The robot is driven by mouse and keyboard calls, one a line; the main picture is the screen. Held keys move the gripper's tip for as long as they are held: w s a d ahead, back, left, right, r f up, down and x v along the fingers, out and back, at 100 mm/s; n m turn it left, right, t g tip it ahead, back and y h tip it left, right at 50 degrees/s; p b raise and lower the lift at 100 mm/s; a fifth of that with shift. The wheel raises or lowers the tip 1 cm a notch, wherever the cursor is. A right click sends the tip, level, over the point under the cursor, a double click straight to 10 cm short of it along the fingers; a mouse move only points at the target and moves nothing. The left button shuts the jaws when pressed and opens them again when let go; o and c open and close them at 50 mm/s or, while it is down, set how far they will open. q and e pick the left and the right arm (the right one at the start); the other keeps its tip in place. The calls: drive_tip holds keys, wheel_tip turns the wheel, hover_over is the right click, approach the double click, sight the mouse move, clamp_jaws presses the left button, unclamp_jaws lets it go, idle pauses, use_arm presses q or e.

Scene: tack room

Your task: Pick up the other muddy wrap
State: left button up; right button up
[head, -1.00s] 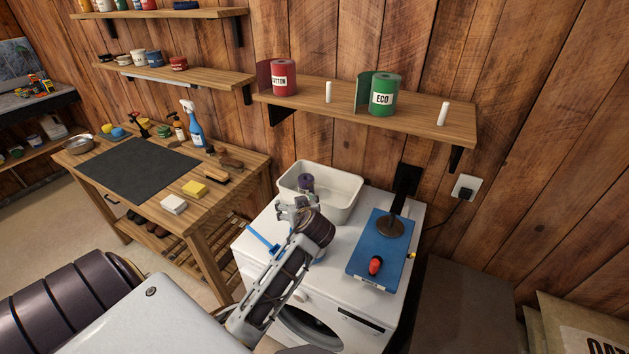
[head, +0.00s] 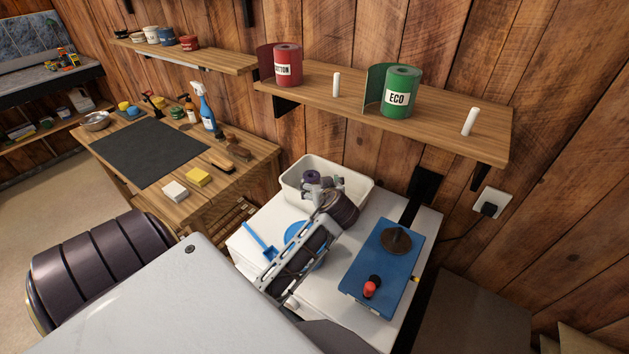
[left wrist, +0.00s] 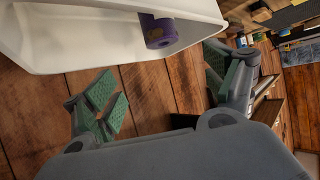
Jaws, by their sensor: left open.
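The muddy wrap is a purple roll (head: 312,177) with brownish marks, inside the white tub (head: 368,184) on the washer top. In the left wrist view the wrap (left wrist: 158,32) shows its rolled end beside the wall of the tub (left wrist: 90,38). My left gripper (head: 324,188) is over the near side of the tub, close to the wrap. In the left wrist view my left gripper (left wrist: 160,86) is open, its green-padded fingers spread with nothing between them. The wrap lies beyond the fingertips, apart from them. Part of the tub's inside is hidden by my gripper. My right gripper is not in view.
A blue winder (head: 385,265) with a red knob stands right of my arm. A blue scoop (head: 262,244) lies on the left of the washer top (head: 415,225). A shelf (head: 440,120) above holds a red roll (head: 284,66), a green roll (head: 402,92) and white pegs.

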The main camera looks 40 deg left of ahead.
sight(315, 179)
use_arm(q)
drive_tip(key=shift+s+r, duration=0.1)
drive_tip(key=shift+s, duration=0.1)
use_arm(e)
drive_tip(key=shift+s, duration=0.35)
use_arm(q)
drive_tip(key=shift+p+x, duration=0.75)
drive_tip(key=shift+x, duration=3.65)
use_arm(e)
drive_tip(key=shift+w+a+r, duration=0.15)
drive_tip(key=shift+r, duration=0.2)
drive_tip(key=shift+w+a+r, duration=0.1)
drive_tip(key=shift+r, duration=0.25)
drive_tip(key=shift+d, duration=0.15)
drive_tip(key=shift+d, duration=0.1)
